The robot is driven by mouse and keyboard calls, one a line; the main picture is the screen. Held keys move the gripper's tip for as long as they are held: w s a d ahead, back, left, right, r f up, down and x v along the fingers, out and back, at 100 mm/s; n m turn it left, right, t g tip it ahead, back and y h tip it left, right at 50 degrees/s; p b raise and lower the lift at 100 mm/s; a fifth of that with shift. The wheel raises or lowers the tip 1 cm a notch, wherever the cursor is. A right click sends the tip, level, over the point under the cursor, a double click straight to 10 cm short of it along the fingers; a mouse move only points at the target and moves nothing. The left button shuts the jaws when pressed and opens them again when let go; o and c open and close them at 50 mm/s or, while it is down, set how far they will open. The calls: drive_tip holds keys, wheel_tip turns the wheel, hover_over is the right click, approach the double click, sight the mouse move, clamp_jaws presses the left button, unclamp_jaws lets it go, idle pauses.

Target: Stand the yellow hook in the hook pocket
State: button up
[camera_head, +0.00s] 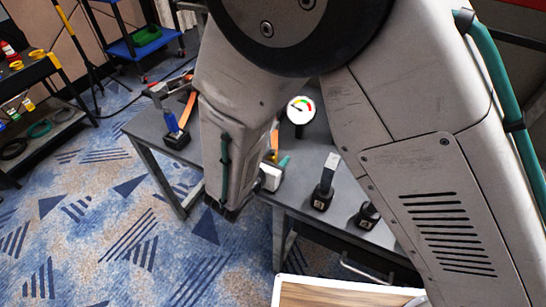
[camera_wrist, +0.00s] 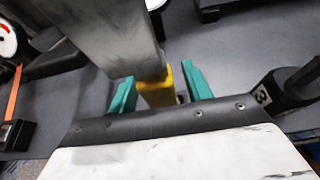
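In the wrist view, a yellow part (camera_wrist: 157,92), likely the yellow hook's grip, sits between the two teal fingers of my gripper (camera_wrist: 160,86). A thick grey piece (camera_wrist: 100,35) runs from it toward the upper left, close to the camera. A narrow dark gap shows between the yellow part and the right finger; contact on the left is unclear. My gripper (camera_head: 274,165) is over the grey table in the head view, where my arm hides most of it and a bit of yellow shows. I cannot make out which holder is the hook pocket.
The grey table (camera_head: 150,122) carries a black holder (camera_head: 176,139) with a blue-handled tool, a round gauge (camera_head: 301,108), and a numbered black holder (camera_head: 321,198) with an upright tool. Another black holder (camera_head: 367,215) is nearer its edge. A wooden-topped surface (camera_head: 335,294) is at the bottom. Patterned carpet is open at left.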

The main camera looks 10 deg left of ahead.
drive_tip(key=shift+r, duration=0.3)
drive_tip(key=v, duration=1.2)
drive_tip(key=shift+r, duration=0.1)
